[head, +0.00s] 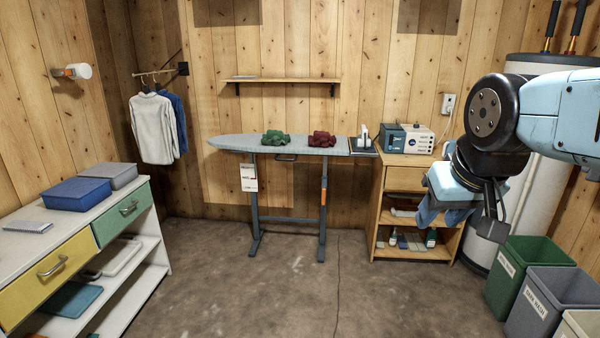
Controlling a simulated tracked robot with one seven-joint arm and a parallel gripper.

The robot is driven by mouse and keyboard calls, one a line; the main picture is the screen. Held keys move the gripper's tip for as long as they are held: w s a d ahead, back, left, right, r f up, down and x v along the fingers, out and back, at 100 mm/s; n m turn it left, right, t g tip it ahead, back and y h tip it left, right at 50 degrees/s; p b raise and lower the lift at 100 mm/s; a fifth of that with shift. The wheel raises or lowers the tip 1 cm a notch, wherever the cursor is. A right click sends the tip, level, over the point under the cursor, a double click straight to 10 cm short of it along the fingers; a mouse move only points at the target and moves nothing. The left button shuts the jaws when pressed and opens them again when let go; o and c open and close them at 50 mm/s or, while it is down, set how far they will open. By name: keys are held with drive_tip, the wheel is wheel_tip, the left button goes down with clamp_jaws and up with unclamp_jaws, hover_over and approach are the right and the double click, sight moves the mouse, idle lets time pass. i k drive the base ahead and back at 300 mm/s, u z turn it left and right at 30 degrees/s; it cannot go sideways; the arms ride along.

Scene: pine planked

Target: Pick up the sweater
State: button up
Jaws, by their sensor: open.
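Two bunched knitted-looking garments lie on the ironing board (235,143) at the back wall. One is a green garment (274,138) near the middle, the other a dark red garment (321,138) to its right. I cannot tell which one is the sweater. My gripper (492,228) hangs at the right, well apart from the board and both garments. It points down and is open; its fingers are small and dark, and I see nothing between them.
Green (518,275) and grey bins (550,300) fill the lower right. A white drawer unit (150,232) stands left. Shirts (153,128) hang behind it. The middle floor is clear.

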sight(321, 138)
drive_tip(key=z, duration=0.1)
drive_tip(key=i, duration=3.8)
drive_tip(key=z, duration=0.1)
